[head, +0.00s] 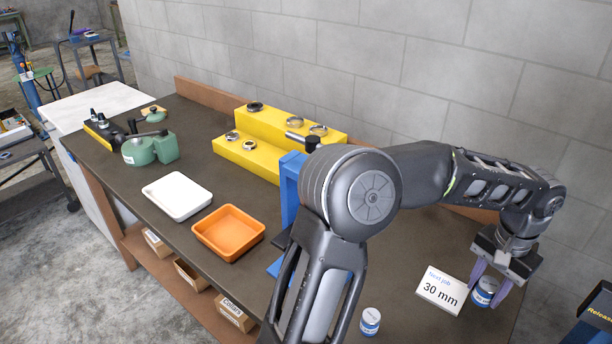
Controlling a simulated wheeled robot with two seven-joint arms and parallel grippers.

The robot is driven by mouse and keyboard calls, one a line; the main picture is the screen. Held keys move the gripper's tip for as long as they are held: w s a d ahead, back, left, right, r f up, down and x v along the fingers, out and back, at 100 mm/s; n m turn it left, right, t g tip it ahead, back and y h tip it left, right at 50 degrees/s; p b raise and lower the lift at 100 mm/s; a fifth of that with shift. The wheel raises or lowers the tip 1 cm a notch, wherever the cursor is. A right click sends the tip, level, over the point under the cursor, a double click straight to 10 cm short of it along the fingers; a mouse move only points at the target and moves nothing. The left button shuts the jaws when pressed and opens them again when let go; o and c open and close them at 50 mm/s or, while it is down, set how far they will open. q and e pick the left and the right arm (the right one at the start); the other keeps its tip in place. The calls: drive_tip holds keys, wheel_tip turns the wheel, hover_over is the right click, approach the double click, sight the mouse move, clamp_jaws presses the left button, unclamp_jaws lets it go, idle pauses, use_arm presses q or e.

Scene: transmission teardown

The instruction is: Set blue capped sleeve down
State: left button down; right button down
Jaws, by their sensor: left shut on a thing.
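My left gripper (493,283) is at the lower right of the head view, pointing down. Its fingers are shut on a small blue and white capped sleeve (484,294), which is partly covered by the fingers. The sleeve is close to the dark bench top, beside a white card reading "Next job 30 mm" (440,290). I cannot tell whether it touches the bench. A similar small blue and white capped piece (370,320) stands upright on the bench, left of the card. My right gripper is not in view.
An orange tray (228,255) and a white tray (178,214) lie on the bench (215,180). Yellow stepped blocks (290,122) hold several metal rings. A blue frame (289,188) stands partly behind my arm. A dark and yellow box (597,312) is at the right edge.

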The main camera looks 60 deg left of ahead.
use_arm(q)
drive_tip(key=shift+m, duration=0.5)
drive_tip(key=a+b, duration=0.1)
drive_tip(key=a, duration=0.2)
drive_tip(key=a+b, duration=0.1)
drive_tip(key=a, duration=0.5)
drive_tip(key=shift+s+a+r+b, duration=0.25)
drive_tip(key=shift+s+a+b, duration=0.15)
drive_tip(key=s+a+r+m+b, duration=0.1)
drive_tip(key=s+a+r+b, duration=0.1)
drive_tip(key=a, duration=0.8)
drive_tip(key=shift+s+a, duration=0.25)
drive_tip(key=shift+s, duration=0.65)
hover_over(391, 270)
drive_tip(key=shift+f, duration=3.05)
drive_tip(key=shift+f+p, duration=0.3)
drive_tip(key=shift+f, duration=1.6)
